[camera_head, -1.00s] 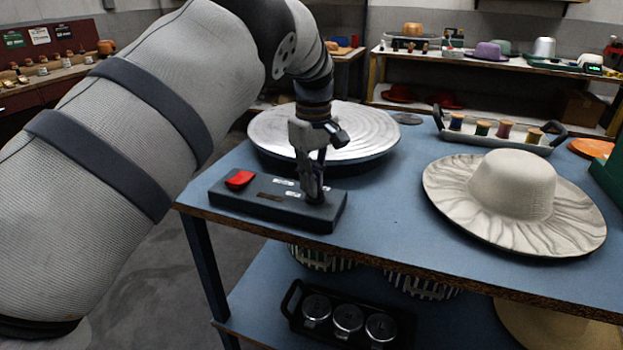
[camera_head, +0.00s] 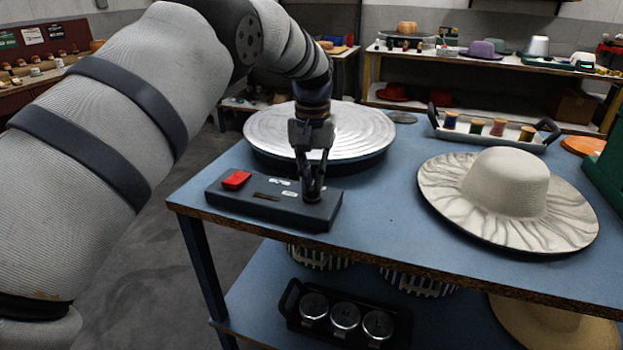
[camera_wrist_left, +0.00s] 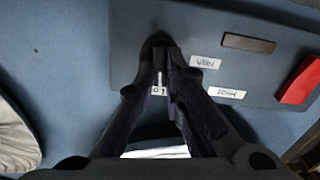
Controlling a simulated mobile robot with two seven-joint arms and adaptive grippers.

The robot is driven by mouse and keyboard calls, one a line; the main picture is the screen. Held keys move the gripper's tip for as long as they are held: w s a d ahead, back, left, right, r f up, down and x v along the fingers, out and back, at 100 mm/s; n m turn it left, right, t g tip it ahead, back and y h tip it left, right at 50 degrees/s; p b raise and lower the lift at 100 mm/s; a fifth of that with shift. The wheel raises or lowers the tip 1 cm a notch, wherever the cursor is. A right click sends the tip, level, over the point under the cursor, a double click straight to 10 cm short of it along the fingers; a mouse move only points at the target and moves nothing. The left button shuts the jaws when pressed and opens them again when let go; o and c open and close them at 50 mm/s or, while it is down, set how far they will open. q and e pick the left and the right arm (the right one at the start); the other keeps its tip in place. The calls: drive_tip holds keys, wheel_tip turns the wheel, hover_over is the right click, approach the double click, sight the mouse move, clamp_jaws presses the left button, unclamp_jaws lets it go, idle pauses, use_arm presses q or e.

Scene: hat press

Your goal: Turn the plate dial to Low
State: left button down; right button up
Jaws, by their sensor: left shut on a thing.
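The dark control box (camera_head: 240,205) lies on the blue table in front of the round metal plate (camera_head: 318,128). My left gripper (camera_head: 312,196) points down at the right end of the box, shut on the plate dial. The fingers hide most of the dial in the head view. In the left wrist view, the fingertips (camera_wrist_left: 160,48) close around the dark dial near the edge of the box (camera_wrist_left: 124,60). A small white label (camera_wrist_left: 157,91) shows between the fingers, and two more labels (camera_wrist_left: 205,62) lie beside them. Their words are too small to read surely. My right gripper is not in view.
A red switch (camera_head: 236,180) sits at the box's left end. A pale wide-brimmed hat (camera_head: 507,190) lies to the right. A tray of thread spools (camera_head: 490,143) stands behind it. The table between box and hat is clear.

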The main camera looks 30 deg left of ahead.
sight(313, 185)
use_arm(q)
drive_tip(key=shift+m, duration=0.7)
drive_tip(key=c, duration=1.7)
unclamp_jaws()
wheel_tip(313, 185, up, 12)
drive_tip(key=shift+f, duration=0.1)
